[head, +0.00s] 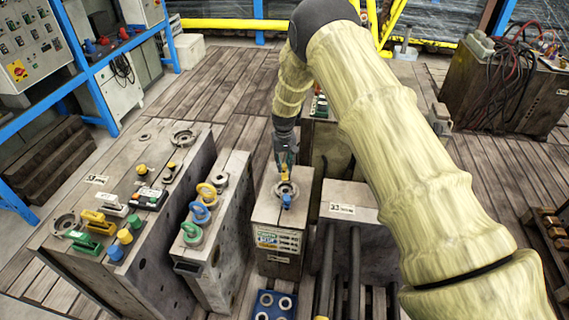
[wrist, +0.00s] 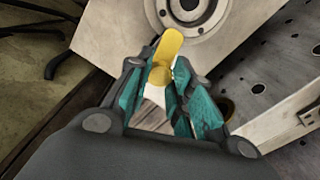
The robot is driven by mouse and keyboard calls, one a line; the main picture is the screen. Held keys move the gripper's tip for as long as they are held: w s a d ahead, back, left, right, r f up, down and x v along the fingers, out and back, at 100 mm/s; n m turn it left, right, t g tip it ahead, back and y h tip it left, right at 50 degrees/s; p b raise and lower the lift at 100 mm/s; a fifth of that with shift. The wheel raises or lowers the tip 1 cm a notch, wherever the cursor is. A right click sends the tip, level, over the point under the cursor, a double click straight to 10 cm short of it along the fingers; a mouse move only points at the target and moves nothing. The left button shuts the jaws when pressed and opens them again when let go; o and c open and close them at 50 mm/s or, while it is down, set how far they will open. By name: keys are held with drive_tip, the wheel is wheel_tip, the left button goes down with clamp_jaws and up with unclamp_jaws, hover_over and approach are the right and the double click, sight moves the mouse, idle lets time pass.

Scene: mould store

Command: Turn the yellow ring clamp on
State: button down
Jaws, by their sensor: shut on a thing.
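The yellow ring clamp (wrist: 170,44) is a rounded yellow lever with a round knob, beside a round metal flange (wrist: 207,22). In the head view the clamp (head: 284,171) shows small on the top of the middle mould block (head: 262,212), at the far side of the flange (head: 281,188). My gripper (wrist: 163,75) has its teal fingers shut on the clamp's near end, around the knob. It also shows in the head view (head: 286,160), coming down from behind. The fingers partly hide the clamp, and its exact turn is hard to read.
A blue piece (head: 287,201) sits at the near side of the flange. The block to the left carries yellow (head: 206,191), blue (head: 200,213) and green (head: 192,234) ring-shaped handles. A larger block with yellow, green and blue fittings stands farther left. Another block (head: 349,205) stands close on the right.

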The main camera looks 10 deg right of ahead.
sight(284, 165)
drive_tip(key=shift+s+f, duration=0.1)
drive_tip(key=c, duration=1.2)
unclamp_jaws()
drive_tip(key=shift+c, duration=0.2)
drive_tip(key=shift+r, duration=0.25)
drive_tip(key=shift+r, duration=0.25)
wheel_tip(284, 165, up, 11)
drive_tip(key=shift+r, duration=0.15)
